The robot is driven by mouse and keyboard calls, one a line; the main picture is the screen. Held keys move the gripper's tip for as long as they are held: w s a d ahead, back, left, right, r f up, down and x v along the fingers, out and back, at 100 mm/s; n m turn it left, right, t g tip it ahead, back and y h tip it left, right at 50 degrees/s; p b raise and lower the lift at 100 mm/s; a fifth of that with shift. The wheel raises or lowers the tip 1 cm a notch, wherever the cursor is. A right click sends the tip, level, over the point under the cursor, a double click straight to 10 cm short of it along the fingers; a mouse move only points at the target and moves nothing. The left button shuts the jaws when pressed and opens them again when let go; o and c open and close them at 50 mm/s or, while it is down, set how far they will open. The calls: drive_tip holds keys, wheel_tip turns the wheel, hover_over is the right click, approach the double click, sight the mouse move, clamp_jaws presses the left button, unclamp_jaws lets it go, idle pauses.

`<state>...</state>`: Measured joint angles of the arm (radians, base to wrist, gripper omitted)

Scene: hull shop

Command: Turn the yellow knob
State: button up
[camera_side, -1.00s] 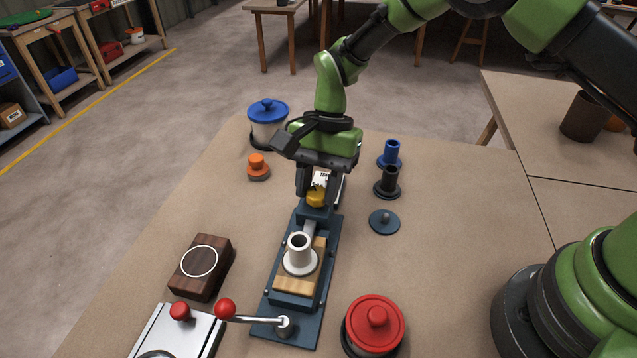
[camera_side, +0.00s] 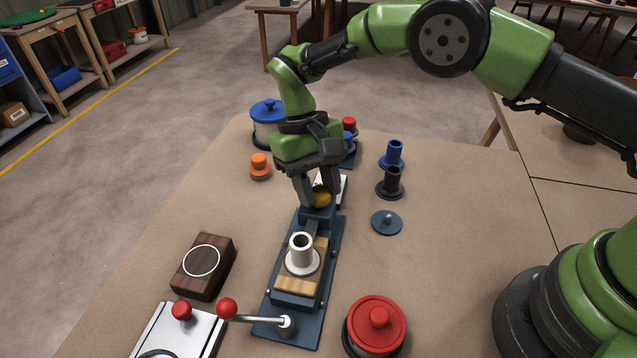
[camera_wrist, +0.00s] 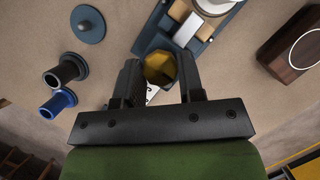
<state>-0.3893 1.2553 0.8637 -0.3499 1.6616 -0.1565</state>
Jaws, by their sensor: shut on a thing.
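The yellow knob (camera_side: 322,196) sits at the far end of a dark blue fixture (camera_side: 333,259) on the table. My gripper (camera_side: 320,197) is at the knob from above, with its fingers on both sides of it and shut on it. In the wrist view the yellow knob (camera_wrist: 159,68) shows between the two dark fingers of my gripper (camera_wrist: 160,85). Part of the knob is hidden by the fingers. A white label lies partly hidden beside the knob.
On the fixture stands a white flanged tube (camera_side: 302,253) on a wooden block. A lever with a red ball (camera_side: 227,308) is at its near end. A red-lidded pot (camera_side: 375,325), a dark wooden block (camera_side: 203,265), an orange knob (camera_side: 260,165) and blue (camera_side: 392,154) and black (camera_side: 391,183) flanged tubes stand around.

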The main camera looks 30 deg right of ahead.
drive_tip(key=n+h, duration=0.1)
drive_tip(key=n, duration=0.3)
drive_tip(key=shift+a+n+h, duration=0.1)
drive_tip(key=shift+n+h, duration=0.3)
drive_tip(key=n+t+h, duration=0.1)
drive_tip(key=n, duration=0.3)
drive_tip(key=shift+s+n, duration=0.15)
drive_tip(key=shift+n, duration=0.15)
drive_tip(key=n, duration=0.2)
drive_tip(key=n+t+h, duration=0.1)
drive_tip(key=n, duration=0.1)
drive_tip(key=shift+a+t, duration=0.1)
drive_tip(key=shift+t, duration=0.2)
drive_tip(key=shift+s+n+t+h, duration=0.15)
drive_tip(key=shift+n+t, duration=0.3)
drive_tip(key=shift+n, duration=0.75)
drive_tip(key=shift+n+t+h, duration=0.25)
drive_tip(key=shift+n+t, duration=0.2)
drive_tip(key=shift+n, duration=0.75)
drive_tip(key=o, duration=0.9)
